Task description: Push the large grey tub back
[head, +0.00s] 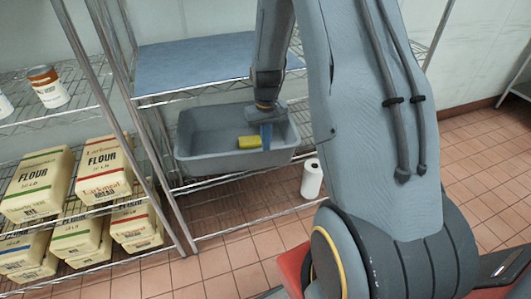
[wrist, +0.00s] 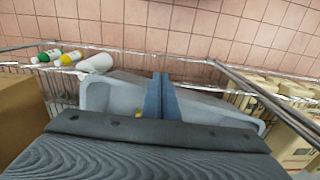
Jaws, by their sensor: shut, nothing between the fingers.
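The large grey tub (head: 215,164) sits on a wire shelf in the head view, its long front wall facing me. A yellow block like a sponge (head: 249,142) shows inside it. My gripper (head: 266,146) points down at the tub's right half, its blue fingers shut and empty. The fingers overlap the tub's inside in the picture; I cannot tell whether they touch a wall. In the wrist view the closed fingers (wrist: 160,80) stand across the middle of the tub (wrist: 110,98). My gripper body hides much of the tub there.
A blue-grey shelf panel (head: 195,65) lies above and behind the tub. A rack post (head: 150,130) stands left, with flour bags (head: 103,165) beyond it. A white roll (head: 312,178) stands at lower right. Two capped bottles (wrist: 58,57) show in the wrist view.

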